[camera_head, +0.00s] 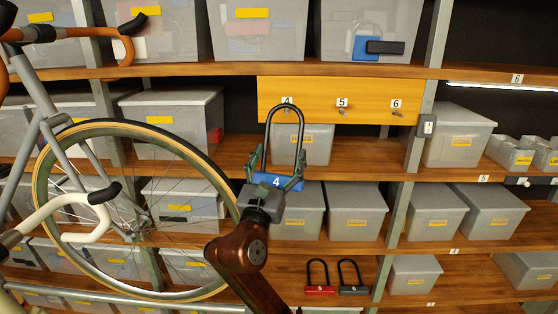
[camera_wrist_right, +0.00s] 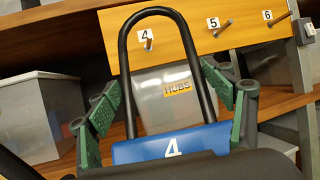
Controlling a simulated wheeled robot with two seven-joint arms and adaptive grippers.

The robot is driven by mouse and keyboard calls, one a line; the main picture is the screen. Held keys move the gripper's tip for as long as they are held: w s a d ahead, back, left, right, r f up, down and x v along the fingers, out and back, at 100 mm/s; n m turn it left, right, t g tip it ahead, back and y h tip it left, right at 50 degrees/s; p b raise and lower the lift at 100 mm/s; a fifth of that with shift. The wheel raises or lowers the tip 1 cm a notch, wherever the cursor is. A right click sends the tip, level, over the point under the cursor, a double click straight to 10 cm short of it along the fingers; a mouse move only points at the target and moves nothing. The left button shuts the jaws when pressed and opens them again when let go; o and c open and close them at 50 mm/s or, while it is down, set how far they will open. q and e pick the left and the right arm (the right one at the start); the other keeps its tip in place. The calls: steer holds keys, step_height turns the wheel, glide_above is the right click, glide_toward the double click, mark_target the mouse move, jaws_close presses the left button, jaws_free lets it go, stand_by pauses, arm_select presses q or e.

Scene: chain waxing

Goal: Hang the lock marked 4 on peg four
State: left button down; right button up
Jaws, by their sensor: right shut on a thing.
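The lock marked 4 has a blue body (camera_head: 277,181) and a long black U-shaped shackle (camera_head: 299,132). My right gripper (camera_head: 279,178) is shut on its body and holds it upright, shackle up. The body also shows in the right wrist view (camera_wrist_right: 170,147). The yellow peg board (camera_head: 320,103) is behind it, with labels 4, 5 and 6. Peg four (camera_wrist_right: 148,44) shows through the shackle loop in the right wrist view, below the top bend. In the head view the shackle overlaps label 4. The lock appears apart from the peg. My left gripper is not in view.
Pegs five (camera_wrist_right: 222,28) and six (camera_wrist_right: 281,18) are bare. A red lock marked 5 (camera_head: 320,290) and a dark lock marked 6 (camera_head: 353,290) stand on a lower shelf. A bicycle wheel (camera_head: 222,185) is close on the left. Grey bins (camera_head: 357,212) fill the shelves.

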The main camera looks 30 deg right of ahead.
steer(key=shift+w+d, duration=0.25)
steer(key=shift+w, duration=0.3)
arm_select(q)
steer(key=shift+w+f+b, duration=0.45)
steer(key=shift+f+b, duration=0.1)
arm_select(e)
steer(key=w, duration=0.1)
steer(key=w+d+f, duration=0.1)
steer(key=w+d, duration=0.1)
steer(key=w, duration=0.1)
steer(key=shift+d+f, duration=0.2)
steer(key=shift+d, duration=0.05)
stand_by(0.3)
steer(key=o, duration=2.1)
steer(key=shift+s, duration=0.1)
steer(key=shift+o, duration=0.3)
steer(key=shift+f, duration=0.1)
